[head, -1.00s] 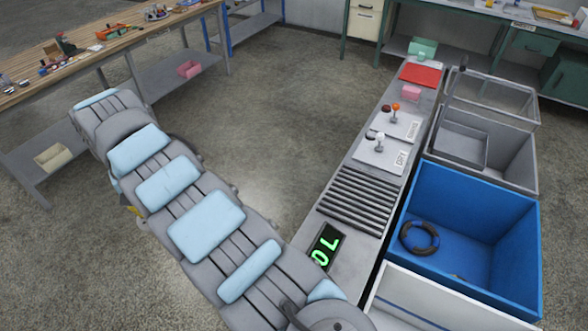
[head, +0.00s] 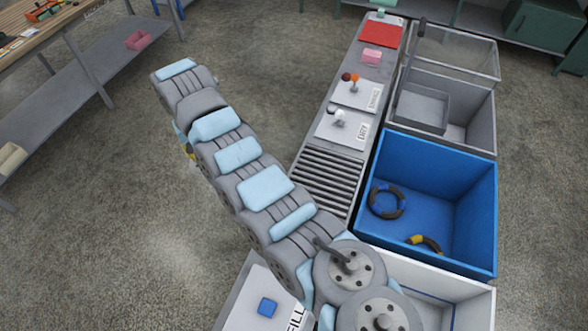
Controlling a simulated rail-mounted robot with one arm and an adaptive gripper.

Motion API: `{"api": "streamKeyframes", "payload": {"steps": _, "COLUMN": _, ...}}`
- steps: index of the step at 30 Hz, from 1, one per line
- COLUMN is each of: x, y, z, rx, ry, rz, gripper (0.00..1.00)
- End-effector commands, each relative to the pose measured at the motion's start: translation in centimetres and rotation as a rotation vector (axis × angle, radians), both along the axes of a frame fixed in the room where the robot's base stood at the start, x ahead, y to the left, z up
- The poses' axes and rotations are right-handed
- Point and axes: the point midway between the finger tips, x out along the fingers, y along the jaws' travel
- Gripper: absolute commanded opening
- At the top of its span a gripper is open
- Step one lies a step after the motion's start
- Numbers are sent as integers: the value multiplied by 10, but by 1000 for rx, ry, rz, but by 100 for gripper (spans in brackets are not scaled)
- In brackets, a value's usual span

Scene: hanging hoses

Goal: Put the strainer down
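A grey, shallow, tray-like basket (head: 423,105) sits inside the grey bin (head: 481,125) at the right. A dark upright bar beside it looks like a long handle, and this may be the strainer, but I cannot tell for sure. My jointed grey arm with light blue pads crosses from the bottom middle to the upper left. My gripper cannot be made out, and whether it holds anything is hidden.
A blue bin (head: 484,215) holds a blue-grey ring (head: 387,202) and a partly seen black-yellow ring (head: 425,244). A white bin (head: 472,284) stands in front. A roller strip (head: 328,182) and DRY panel (head: 337,129) lie left. Open floor is left of the bench.

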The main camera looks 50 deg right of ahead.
Motion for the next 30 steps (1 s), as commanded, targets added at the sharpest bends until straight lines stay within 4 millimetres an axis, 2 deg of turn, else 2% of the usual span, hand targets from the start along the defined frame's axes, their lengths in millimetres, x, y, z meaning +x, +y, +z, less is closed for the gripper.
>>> {"api": "streamKeyframes", "payload": {"steps": 3, "x": -25, "y": -30, "z": -2, "rx": 3, "ry": -8, "rz": -78, "gripper": 0}}
{"api": "streamKeyframes", "payload": {"steps": 12, "x": -91, "y": -86, "z": -14, "rx": 2, "ry": -13, "rz": -250, "gripper": 0}}
{"api": "streamKeyframes", "payload": {"steps": 23, "x": -174, "y": -127, "z": -31, "rx": -4, "ry": -18, "rz": -442, "gripper": 0}}
{"api": "streamKeyframes", "payload": {"steps": 30, "x": -243, "y": -143, "z": -44, "rx": -11, "ry": -19, "rz": -587, "gripper": 0}}
